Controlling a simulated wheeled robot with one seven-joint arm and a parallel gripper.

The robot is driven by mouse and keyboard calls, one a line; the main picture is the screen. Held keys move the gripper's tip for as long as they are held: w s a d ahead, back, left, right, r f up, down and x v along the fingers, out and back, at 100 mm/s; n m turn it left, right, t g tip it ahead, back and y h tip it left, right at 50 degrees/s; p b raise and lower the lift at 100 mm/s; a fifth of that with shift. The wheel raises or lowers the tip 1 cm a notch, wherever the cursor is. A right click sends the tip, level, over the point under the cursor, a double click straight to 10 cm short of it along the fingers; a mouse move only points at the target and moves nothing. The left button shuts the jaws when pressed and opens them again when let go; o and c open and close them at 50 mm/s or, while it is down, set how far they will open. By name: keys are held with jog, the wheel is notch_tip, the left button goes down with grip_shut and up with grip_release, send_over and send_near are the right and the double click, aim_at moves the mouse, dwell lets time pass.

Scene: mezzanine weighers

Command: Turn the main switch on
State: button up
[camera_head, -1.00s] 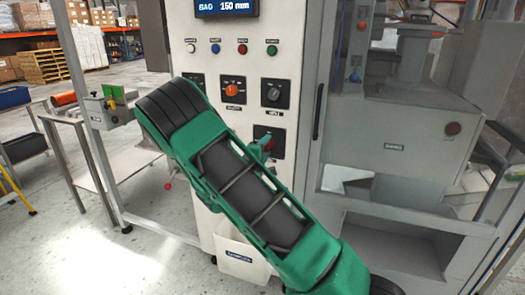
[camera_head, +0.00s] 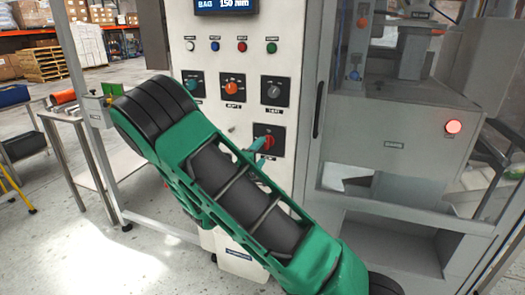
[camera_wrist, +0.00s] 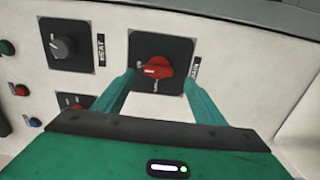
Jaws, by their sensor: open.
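The main switch is a red rotary knob on a dark square plate. It shows in the head view (camera_head: 269,142) and, close up, in the wrist view (camera_wrist: 158,67). Its handle lies roughly crosswise in the wrist view, with a pale mark at its left end. The small label beside the plate seems to read MAIN. My gripper (camera_wrist: 158,80) is open, with one teal finger on each side of the knob. I cannot tell whether either finger touches it. In the head view my gripper (camera_head: 258,146) is partly hidden by my green arm.
Other dials, an orange-red knob (camera_head: 232,88), a grey knob (camera_head: 274,91) and a teal knob (camera_head: 195,85), sit above on the panel, under several small buttons. A red lamp (camera_head: 453,127) glows on the machine at right. A side table (camera_head: 62,115) stands at left.

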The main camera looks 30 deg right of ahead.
jog(key=shift+v, duration=2.2)
jog(key=shift+d, duration=0.1)
